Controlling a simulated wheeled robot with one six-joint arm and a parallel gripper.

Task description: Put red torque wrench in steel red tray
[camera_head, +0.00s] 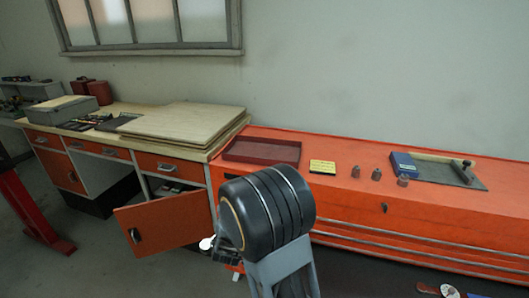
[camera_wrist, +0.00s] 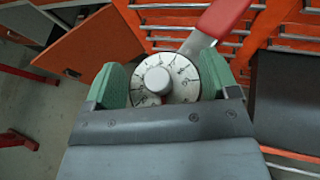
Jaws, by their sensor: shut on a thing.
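The red torque wrench (camera_wrist: 180,79) has a round white dial with markings, a grey centre knob and a red handle reaching to the top right in the wrist view. My gripper (camera_wrist: 162,72) is shut on its dial head, with one green finger on each side. In the head view my arm hides most of the gripper and wrench, low in front of the orange cabinet. The steel red tray (camera_head: 262,151) is dark red, shallow and looks empty. It lies on the left end of the orange cabinet top, above and beyond my gripper.
The orange cabinet top (camera_head: 450,204) also holds a yellow box (camera_head: 322,167), several small metal parts and a blue box (camera_head: 403,163). A wooden workbench (camera_head: 130,137) stands at left. Its orange door (camera_head: 165,222) hangs open near my gripper.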

